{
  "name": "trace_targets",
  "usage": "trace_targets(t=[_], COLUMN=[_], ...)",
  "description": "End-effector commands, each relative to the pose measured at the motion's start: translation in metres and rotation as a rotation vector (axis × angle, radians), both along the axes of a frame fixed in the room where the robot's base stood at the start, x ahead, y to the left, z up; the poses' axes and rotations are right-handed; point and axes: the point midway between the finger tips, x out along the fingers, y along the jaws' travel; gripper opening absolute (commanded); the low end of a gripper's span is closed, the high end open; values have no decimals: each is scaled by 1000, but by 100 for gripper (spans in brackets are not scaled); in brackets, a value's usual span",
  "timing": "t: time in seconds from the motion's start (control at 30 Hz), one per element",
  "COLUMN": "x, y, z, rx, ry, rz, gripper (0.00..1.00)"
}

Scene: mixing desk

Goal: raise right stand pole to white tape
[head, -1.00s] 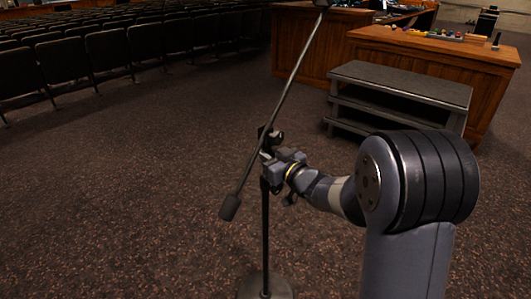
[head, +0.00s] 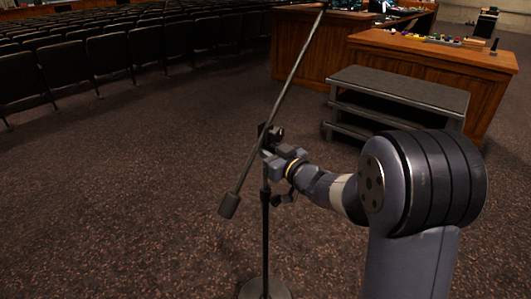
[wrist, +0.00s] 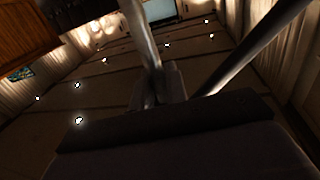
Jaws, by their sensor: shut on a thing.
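A dark stand pole (head: 265,235) rises upright from a round base (head: 265,290) at the bottom of the head view. A long boom (head: 290,90) crosses its top at a slant, with a dark cylindrical counterweight (head: 229,205) at the lower end. My gripper (head: 270,156) is shut on the stand at the top of the pole, just below the boom joint. The wrist view looks up past my gripper at the pole and the slanting boom (wrist: 265,45). I cannot make out white tape on the pole in either view.
A grey stepped platform (head: 400,90) stands to the right, in front of a wooden desk (head: 440,60) with small colourful items on it. Rows of dark seats (head: 60,70) fill the upper left. The carpet (head: 120,200) left of the stand is clear.

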Motion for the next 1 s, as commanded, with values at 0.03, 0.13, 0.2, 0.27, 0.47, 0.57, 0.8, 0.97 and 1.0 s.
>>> trace_targets(t=[0.03,0.13,0.2,0.27,0.47,0.57,0.8,0.97,1.0], x=[1,1,1,1,1,1,1,1,1], y=[0,0,0,0,0,0,0,0,0], z=[24,40,50,59,70,68,67,64,64], rx=[9,10,11,11,11,11,9,7,7], ry=[-18,-19,-20,-20,-19,-19,-17,-13,-11], rz=[1,1,1,1,1,1,1,0,0], gripper=[0,0,0,0,0,0,19,32,32])
